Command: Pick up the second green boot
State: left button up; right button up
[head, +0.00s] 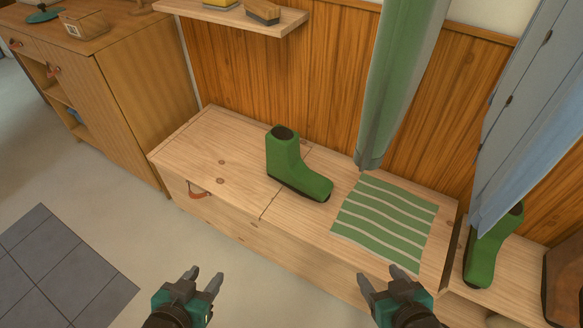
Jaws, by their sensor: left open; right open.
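One green boot (294,169) stands upright on the wooden bench (213,152), left of a striped green mat (388,219). Another green boot (486,254) stands at the right, past the bench's right end, its top partly hidden by a hanging blue cloth (528,120). My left gripper (202,278) is open and empty in front of the bench, low in the view. My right gripper (382,279) is open and empty near the bench's front edge, below the mat. Both grippers are apart from both boots.
A green cloth (402,75) hangs above the bench behind the mat. A wooden shelf (232,17) with a brush (263,11) is on the wall. A cabinet (139,104) stands left. A leather pull (198,189) is on the bench front. A dark brown object (564,280) is far right.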

aim_at(285, 165)
jog(key=i+j, duration=0.3)
jog(key=j, duration=0.15)
jog(key=i+j, duration=0.3)
jog(key=j, duration=0.15)
jog(key=i+j, duration=0.35)
jog(key=j, duration=0.15)
jog(key=i+j, duration=0.3)
jog(key=j, duration=0.15)
